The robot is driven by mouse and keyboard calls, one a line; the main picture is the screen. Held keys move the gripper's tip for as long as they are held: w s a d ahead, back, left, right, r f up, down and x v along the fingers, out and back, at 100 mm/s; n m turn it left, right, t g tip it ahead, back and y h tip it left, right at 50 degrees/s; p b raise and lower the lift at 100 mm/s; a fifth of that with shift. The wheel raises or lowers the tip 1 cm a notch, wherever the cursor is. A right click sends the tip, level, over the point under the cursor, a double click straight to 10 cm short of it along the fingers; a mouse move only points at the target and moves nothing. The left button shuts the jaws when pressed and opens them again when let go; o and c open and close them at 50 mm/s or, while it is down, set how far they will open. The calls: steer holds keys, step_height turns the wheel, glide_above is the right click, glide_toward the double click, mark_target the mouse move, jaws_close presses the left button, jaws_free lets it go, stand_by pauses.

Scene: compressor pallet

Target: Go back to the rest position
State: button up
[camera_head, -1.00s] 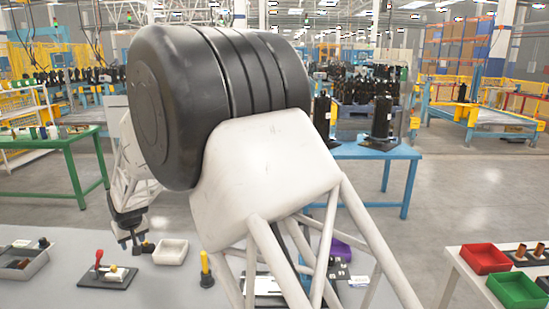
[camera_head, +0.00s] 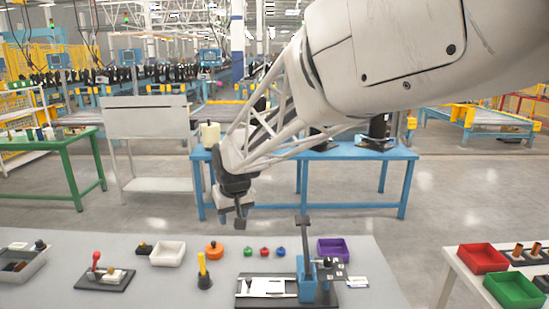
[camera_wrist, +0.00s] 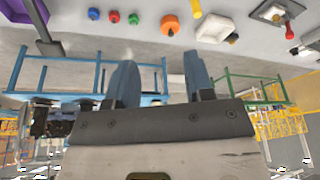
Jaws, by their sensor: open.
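My gripper (camera_head: 240,222) hangs at the end of my arm, which reaches in from the upper right in the head view. It is above the far edge of the grey table (camera_head: 200,262), apart from everything on it. In the wrist view its two blue-grey fingers (camera_wrist: 160,80) stand well apart with nothing between them. The head view shows the fingers only small and partly edge-on.
Below stand a white bin (camera_head: 168,253), an orange round part (camera_head: 214,249), a yellow-handled tool (camera_head: 203,271), a blue lever device (camera_head: 307,281) and a purple bin (camera_head: 333,249). A blue table (camera_head: 375,153) stands behind. The aisle floor between is clear.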

steer(key=s+d+r+m, duration=0.1)
steer(key=s+d+r, duration=0.2)
steer(key=s+d, duration=0.55)
steer(key=s+d+f+m+h, duration=0.1)
steer(key=s+d+m, duration=0.1)
steer(key=s+d, duration=0.8)
steer(key=s+d+f+m, duration=0.2)
steer(key=s+d, duration=0.9)
steer(key=s, duration=0.3)
steer(key=shift+f+g+h, duration=0.15)
steer(key=shift+g+h, duration=0.15)
steer(key=shift+h, duration=0.1)
